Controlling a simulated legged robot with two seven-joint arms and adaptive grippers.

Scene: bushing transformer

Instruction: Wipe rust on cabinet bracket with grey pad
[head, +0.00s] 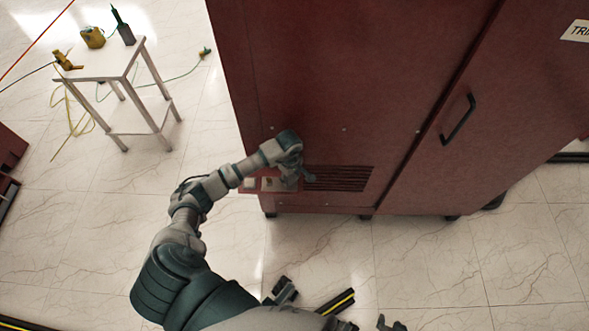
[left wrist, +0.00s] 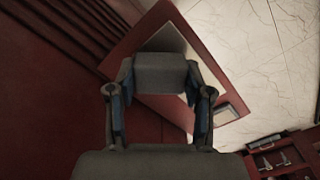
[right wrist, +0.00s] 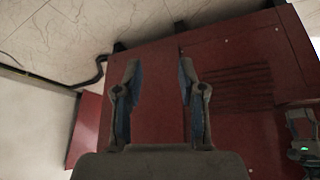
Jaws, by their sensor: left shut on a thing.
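The red cabinet (head: 340,80) has a bracket (head: 268,184) with pale faces at its lower left, beside the vent slats. In the left wrist view the bracket (left wrist: 122,50) shows as a red rim around a pale face. My left gripper (head: 292,172) is at the bracket's right side. It is shut on the grey pad (left wrist: 160,73), which overlaps the bracket in the left wrist view; I cannot tell if they touch. The pad hides part of the bracket, and I make out no clear rust. My right gripper (right wrist: 159,70) is open and empty, facing the cabinet from a distance.
The vent (head: 338,178) is right of my left gripper, and a door handle (head: 458,118) is further right. A white table (head: 105,62) with yellow and green tools stands at the back left. Open tiled floor (head: 70,220) lies in front. A red box (left wrist: 285,158) holds small tools.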

